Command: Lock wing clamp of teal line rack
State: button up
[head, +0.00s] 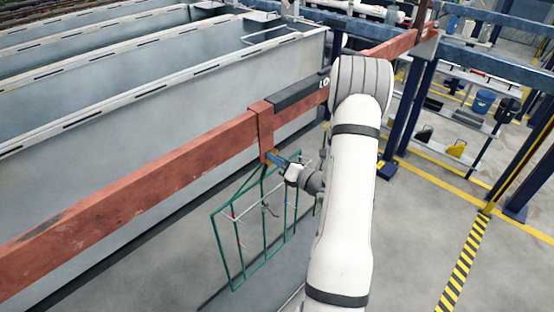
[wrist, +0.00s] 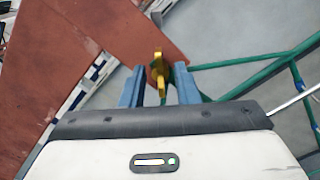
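The teal line rack (head: 234,248) is a green wire frame that hangs below the red bar (head: 130,182) in the head view. Part of its green frame (wrist: 252,80) crosses the right of the wrist view. The yellow wing clamp (wrist: 158,66) stands in front of the red bar's lower edge in the wrist view. My gripper (wrist: 158,82) has its two blue fingers apart, one on each side of the wing clamp, with gaps visible. In the head view my gripper (head: 276,158) is at the top of the rack, just below the bar; the wing clamp cannot be made out there.
Long grey tanks (head: 180,100) lie behind the bar. A dark block (head: 300,96) sits on the bar to the right of the rack's hanger. Blue posts (head: 408,105) and shelves (head: 450,100) stand at right. The floor below and right is mostly clear.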

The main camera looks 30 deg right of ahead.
grip_shut()
jog(key=n+b, duration=0.8)
jog(key=b, duration=0.3)
jog(key=shift+a, duration=0.1)
dwell(0.4)
dwell(0.5)
